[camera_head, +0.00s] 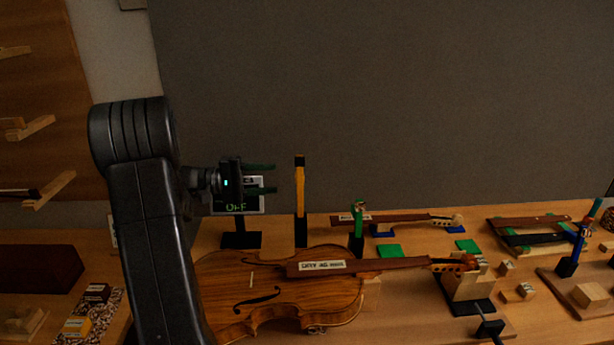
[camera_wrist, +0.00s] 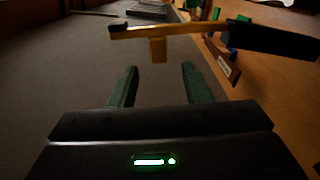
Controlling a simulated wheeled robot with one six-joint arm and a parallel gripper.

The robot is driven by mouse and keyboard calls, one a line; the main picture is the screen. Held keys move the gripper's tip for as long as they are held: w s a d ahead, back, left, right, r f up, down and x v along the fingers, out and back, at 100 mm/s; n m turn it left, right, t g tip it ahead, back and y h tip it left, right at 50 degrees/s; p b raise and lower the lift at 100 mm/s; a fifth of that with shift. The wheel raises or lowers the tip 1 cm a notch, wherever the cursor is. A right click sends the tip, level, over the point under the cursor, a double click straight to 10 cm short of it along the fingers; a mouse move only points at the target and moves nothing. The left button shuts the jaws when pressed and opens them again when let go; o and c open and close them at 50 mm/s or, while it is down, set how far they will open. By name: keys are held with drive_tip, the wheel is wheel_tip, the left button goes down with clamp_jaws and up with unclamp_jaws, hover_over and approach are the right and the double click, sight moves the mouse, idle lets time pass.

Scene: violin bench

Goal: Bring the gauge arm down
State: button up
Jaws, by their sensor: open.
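The gauge arm (camera_head: 300,205) stands upright behind the violin in the head view, yellow-orange with a black tip at its top. In the wrist view the gauge arm (camera_wrist: 190,29) runs across the upper picture, with a short stub towards my gripper and a black block at its right end. My gripper (camera_head: 272,178) is open and empty, left of the arm's upper part. In the wrist view both green fingers (camera_wrist: 159,76) are apart, short of the gauge arm, with nothing between them.
A display reading OFF (camera_head: 240,208) stands behind my gripper. A large violin (camera_head: 230,284) lies on the bench (camera_head: 395,315) below. A green upright post (camera_head: 357,232), another neck (camera_head: 395,217) and a scroll block (camera_head: 470,287) are to the right. Air above the violin is free.

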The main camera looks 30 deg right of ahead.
sight(300, 185)
drive_tip(key=p+x, duration=0.2)
drive_tip(key=x, duration=0.8)
drive_tip(key=shift+d, duration=0.25)
drive_tip(key=shift+w, duration=0.1)
clamp_jaws()
